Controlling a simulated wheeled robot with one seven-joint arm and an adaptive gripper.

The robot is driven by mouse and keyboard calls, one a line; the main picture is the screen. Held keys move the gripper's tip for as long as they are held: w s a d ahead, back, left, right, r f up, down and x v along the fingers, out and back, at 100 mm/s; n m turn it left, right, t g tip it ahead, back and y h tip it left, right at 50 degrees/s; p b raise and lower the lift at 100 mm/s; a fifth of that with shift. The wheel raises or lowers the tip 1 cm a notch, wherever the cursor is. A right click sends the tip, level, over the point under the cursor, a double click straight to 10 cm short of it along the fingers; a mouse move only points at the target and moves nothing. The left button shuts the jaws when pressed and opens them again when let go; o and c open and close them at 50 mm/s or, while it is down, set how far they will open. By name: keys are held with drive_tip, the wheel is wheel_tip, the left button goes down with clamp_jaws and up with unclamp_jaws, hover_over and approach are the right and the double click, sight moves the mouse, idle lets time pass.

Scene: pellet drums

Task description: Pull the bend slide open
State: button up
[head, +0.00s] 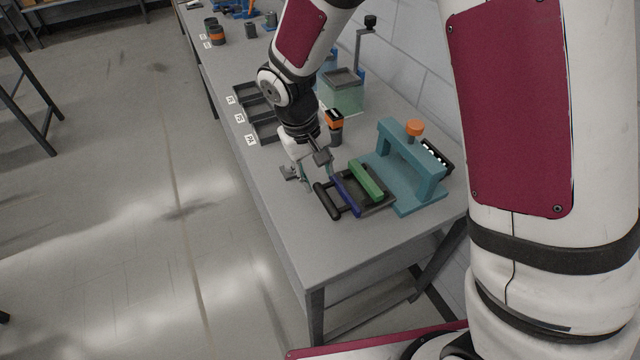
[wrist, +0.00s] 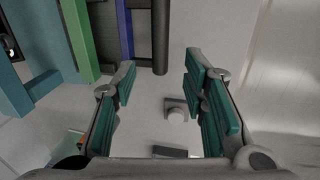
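The bend slide is a dark tray (head: 378,203) lying in front of a teal frame (head: 428,184), with a blue strip (head: 346,197) and a green bar (head: 365,181) across it. Its black bar handle (head: 326,201) is at the front left end. In the wrist view the handle (wrist: 160,38) stands upright at the top, just beyond my fingertips. My gripper (head: 308,176) is open and empty, above the table just beyond the handle. In the wrist view its two green-padded fingers (wrist: 162,92) are wide apart, with nothing between them touching.
The grey table (head: 318,246) is bare in front of the handle. An orange-banded dark cylinder (head: 335,126) stands behind my gripper. Dark trays (head: 262,128) with labels line the left edge, and a pale green block with a post (head: 343,95) stands near the wall.

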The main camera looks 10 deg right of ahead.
drive_tip(key=shift+s+a+r, duration=0.1)
drive_tip(key=shift+a+r, duration=0.15)
drive_tip(key=shift+r, duration=0.9)
drive_tip(key=shift+s+a+r, duration=0.1)
drive_tip(key=shift+a+r, duration=0.1)
drive_tip(key=shift+r, duration=0.9)
drive_tip(key=s+d+r+m+t, duration=0.1)
drive_tip(key=s+d+r, duration=0.25)
drive_tip(key=r, duration=0.35)
drive_tip(key=s+d+r+m+t, duration=0.1)
drive_tip(key=s+d+r, duration=0.2)
drive_tip(key=d+r, duration=0.25)
drive_tip(key=s+d+r+t+y, duration=0.1)
drive_tip(key=s+d+r, duration=0.1)
drive_tip(key=s+r, duration=0.2)
drive_tip(key=s+d+r+m+t+y, duration=0.1)
drive_tip(key=s+r, duration=0.3)
drive_tip(key=s, duration=0.5)
drive_tip(key=shift+s+d+m+t, duration=0.3)
drive_tip(key=shift+s+d+t, duration=0.15)
drive_tip(key=shift+d, duration=0.35)
drive_tip(key=shift+w, duration=0.1)
